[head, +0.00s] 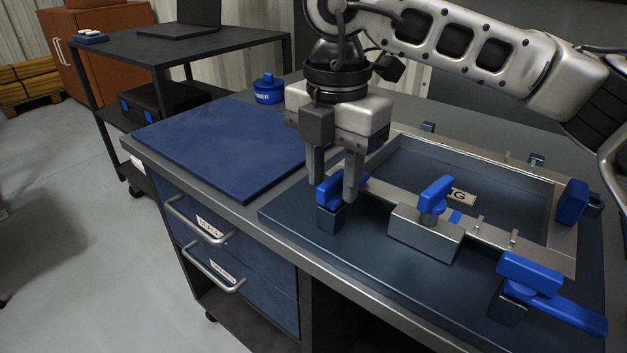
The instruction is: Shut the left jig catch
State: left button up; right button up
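The left jig catch (330,216) is a dark post with a blue lever on top, at the left corner of the jig's metal frame (385,193). My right gripper (334,190) points down over this catch. Its two fingers are apart, with part of the blue lever showing between them. The fingers hide some of the lever, and I cannot tell whether they touch it. The other front catch (530,272), at the right, has a long blue lever pointing out to the lower right. My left gripper is not in view.
A block with a blue knob (433,198) stands at the middle of the frame's front side. Another blue part (572,202) is at its right side. A blue mat (225,145) lies clear on the bench at left, with a blue lidded pot (268,90) behind it.

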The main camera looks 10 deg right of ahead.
aim_at(333, 178)
jog(key=shift+r+p, duration=2.75)
jog(key=shift+r, duration=1.25)
